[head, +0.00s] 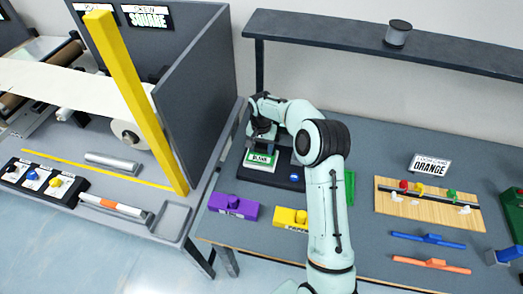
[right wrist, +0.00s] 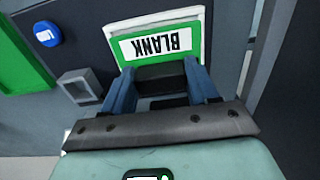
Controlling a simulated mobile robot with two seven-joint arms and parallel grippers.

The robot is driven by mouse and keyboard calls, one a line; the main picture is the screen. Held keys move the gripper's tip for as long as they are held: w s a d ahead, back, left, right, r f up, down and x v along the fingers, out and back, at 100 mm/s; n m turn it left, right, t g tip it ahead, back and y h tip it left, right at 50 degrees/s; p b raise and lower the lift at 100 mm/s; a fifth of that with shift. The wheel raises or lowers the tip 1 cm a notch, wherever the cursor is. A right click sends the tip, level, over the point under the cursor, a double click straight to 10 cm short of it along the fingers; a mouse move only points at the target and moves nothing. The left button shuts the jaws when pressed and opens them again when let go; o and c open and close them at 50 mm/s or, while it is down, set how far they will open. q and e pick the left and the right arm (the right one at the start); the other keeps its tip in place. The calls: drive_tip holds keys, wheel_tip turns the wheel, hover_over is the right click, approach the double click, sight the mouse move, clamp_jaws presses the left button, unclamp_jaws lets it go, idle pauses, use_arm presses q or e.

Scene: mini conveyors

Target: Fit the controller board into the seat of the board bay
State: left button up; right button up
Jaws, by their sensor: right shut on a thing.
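My right gripper (head: 260,138) is over the left part of the dark board bay (head: 285,183). In the right wrist view, its blue fingers (right wrist: 160,70) are shut on the black grip of a green-edged plate with a white BLANK label (right wrist: 165,42). This plate also shows in the head view (head: 261,160); I cannot tell whether it is seated or lifted. The bay has a blue button (head: 294,178). A green piece (head: 350,188) lies right of the bay, partly hidden by my arm; I cannot tell if it is the controller board. My left gripper is out of view.
A purple block (head: 233,207) and a yellow block (head: 290,219) sit at the table's front. A tall grey partition (head: 205,95) stands left of the bay. A shelf (head: 400,45) runs behind. A wooden peg board (head: 425,201) lies to the right.

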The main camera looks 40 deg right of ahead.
sight(262, 148)
drive_tip(key=shift+f, duration=0.95)
drive_tip(key=shift+f, duration=0.2)
drive_tip(key=o, duration=1.1)
drive_tip(key=shift+r, duration=0.1)
wheel_tip(262, 148, up, 12)
drive_tip(key=shift+p, duration=0.45)
drive_tip(key=shift+r, duration=0.1)
